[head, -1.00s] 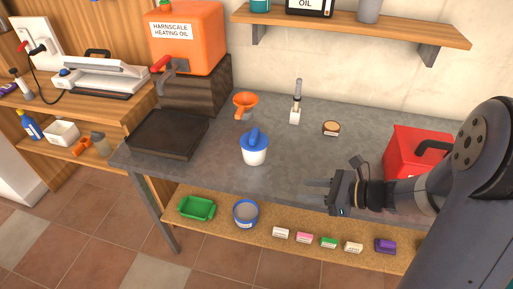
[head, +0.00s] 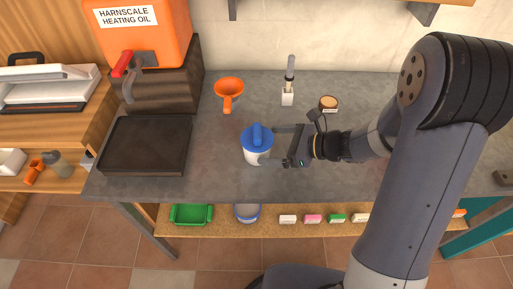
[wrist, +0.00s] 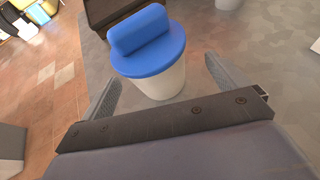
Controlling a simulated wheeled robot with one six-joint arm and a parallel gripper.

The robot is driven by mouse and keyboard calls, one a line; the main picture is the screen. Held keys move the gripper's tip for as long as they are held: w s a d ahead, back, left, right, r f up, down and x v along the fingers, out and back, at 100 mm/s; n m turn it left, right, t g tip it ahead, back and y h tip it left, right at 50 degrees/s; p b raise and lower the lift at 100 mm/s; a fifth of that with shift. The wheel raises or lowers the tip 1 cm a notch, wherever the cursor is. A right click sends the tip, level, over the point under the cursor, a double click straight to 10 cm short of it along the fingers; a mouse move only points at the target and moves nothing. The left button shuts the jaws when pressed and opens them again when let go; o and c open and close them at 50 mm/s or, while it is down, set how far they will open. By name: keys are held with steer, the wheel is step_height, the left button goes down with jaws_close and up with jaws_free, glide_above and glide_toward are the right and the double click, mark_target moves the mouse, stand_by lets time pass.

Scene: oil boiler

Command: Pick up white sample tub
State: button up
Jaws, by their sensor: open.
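The white sample tub (head: 256,157) with a blue lid and a raised blue grip stands upright on the grey bench. My gripper (head: 273,146) is open just to the right of the tub in the head view, its fingers pointing left at it. In the wrist view the tub (wrist: 160,82) stands ahead of the two fingers (wrist: 163,86), roughly centred between their tips. The gripper is not closed on it. I cannot tell whether a fingertip touches the tub.
A black tray (head: 146,145) lies left of the tub. Behind stand an orange funnel (head: 229,90), a white holder with a probe (head: 288,96) and a small round brown-topped item (head: 328,103). The orange oil tank (head: 140,40) is back left. A lower shelf holds a green tray (head: 191,214).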

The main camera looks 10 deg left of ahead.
steer(key=x, duration=0.4)
steer(key=shift+s+a+r, duration=0.15)
steer(key=shift+s+a, duration=0.15)
steer(key=shift+s, duration=0.05)
steer(key=shift+w+a, duration=0.1)
steer(key=shift+a, duration=0.2)
steer(key=c, duration=1.2)
